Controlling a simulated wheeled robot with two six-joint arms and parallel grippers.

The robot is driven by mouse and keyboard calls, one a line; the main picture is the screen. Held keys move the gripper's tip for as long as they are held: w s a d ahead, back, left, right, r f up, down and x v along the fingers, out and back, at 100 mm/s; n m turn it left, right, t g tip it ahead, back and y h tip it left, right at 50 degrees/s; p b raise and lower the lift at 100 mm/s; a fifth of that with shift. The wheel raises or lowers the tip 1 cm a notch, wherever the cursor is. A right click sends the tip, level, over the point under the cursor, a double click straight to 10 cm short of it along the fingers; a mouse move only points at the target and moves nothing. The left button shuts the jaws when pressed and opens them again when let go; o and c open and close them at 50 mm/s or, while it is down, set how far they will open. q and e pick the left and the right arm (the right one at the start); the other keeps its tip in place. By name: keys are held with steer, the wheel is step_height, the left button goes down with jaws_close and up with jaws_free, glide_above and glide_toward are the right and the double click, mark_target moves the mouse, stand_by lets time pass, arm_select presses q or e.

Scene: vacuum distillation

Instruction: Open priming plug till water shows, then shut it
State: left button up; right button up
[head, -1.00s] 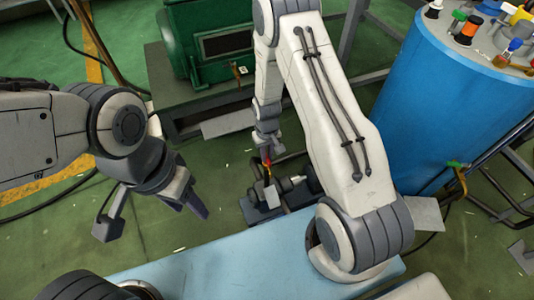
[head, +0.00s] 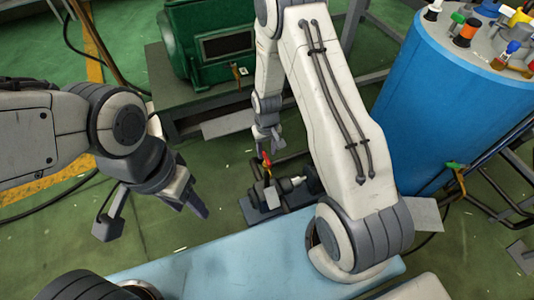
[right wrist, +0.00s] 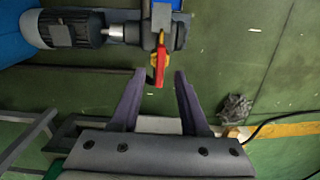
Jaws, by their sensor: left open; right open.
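A small pump (head: 282,190) sits low on the floor. A red and yellow handle, which looks like the priming plug (head: 266,159), stands up from it. In the right wrist view the red part of the plug (right wrist: 159,62) lies between the fingertips' lines, its lower end level with the tips. My right gripper (head: 267,148) is open just above the plug, with a gap on each side in the right wrist view (right wrist: 159,76). My left gripper (head: 190,200) is open and empty over the floor to the left. No water can be made out.
A green machine (head: 210,45) on a dark bench stands behind the pump. A large blue tank (head: 430,110) with coloured fittings on top is at the right. A metal frame (head: 505,190) stands beside it. Green floor is clear left of the pump.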

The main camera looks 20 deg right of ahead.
mark_target(265, 158)
step_height(265, 158, up, 7)
steer(key=p, duration=0.1)
steer(key=shift+r, duration=0.15)
stand_by(0.4)
steer(key=s+a+r+n, duration=0.2)
steer(key=s+a+r, duration=0.1)
steer(key=a+r, duration=0.25)
steer(key=s+a+r+n, duration=0.1)
steer(key=s+a+r, duration=0.3)
steer(key=r, duration=0.3)
steer(key=s+a+r+n+y+p, duration=0.1)
steer(key=s+a+r+n, duration=0.1)
steer(key=s+r, duration=0.5)
steer(key=s+a+r+n+p, duration=0.15)
steer(key=s+r, duration=0.25)
steer(key=s, duration=0.6)
step_height(265, 158, up, 21)
steer(key=p, duration=2)
steer(key=shift+w+a+f, duration=0.15)
steer(key=shift+a+f, duration=0.05)
steer(key=shift+a, duration=0.15)
